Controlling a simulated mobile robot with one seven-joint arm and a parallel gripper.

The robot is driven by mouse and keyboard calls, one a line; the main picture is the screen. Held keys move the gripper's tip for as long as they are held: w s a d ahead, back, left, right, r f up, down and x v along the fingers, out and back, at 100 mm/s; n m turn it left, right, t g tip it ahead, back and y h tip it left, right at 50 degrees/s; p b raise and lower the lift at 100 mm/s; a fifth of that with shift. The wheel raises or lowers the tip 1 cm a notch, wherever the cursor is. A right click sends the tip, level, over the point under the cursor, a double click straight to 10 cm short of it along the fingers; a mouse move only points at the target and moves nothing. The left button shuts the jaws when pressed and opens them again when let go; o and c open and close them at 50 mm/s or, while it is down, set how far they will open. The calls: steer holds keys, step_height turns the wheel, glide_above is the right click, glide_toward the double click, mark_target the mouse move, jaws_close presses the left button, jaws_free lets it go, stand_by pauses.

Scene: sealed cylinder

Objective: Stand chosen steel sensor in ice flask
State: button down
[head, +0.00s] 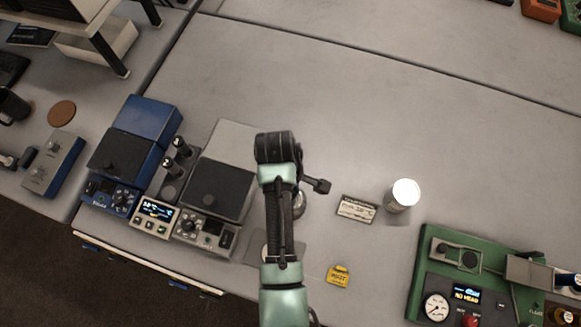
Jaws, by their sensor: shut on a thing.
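My gripper (318,186) shows only as a small dark piece to the right of my wrist. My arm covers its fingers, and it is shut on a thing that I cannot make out. A pale cylinder with a bright white top, likely the ice flask (403,194), stands upright to the right of my gripper, apart from it. Two dark-handled probes (169,166) (182,147) stand upright in a holder between the blue and the grey instruments. Whether they are steel sensors is unclear. A rounded grey thing (299,205) is partly hidden beside my arm.
A blue instrument (123,156) and a grey one (213,192) stand left of my arm. A printed card (357,208) lies beside the flask, and a yellow tag (338,276) near the front. A green gauge unit (452,276) stands at the lower right.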

steer(key=shift+f, duration=0.2)
steer(key=c, duration=0.5)
jaws_free()
steer(key=r, duration=0.3)
steer(key=r+p, duration=0.1)
steer(key=r, duration=0.3)
steer(key=a+r, duration=0.1)
steer(key=r, duration=0.3)
steer(key=shift+w, duration=0.3)
steer(key=shift+a+r+p, duration=0.1)
steer(key=shift+r+p, duration=0.5)
steer(key=shift+p, duration=0.2)
steer(key=shift+w, duration=0.1)
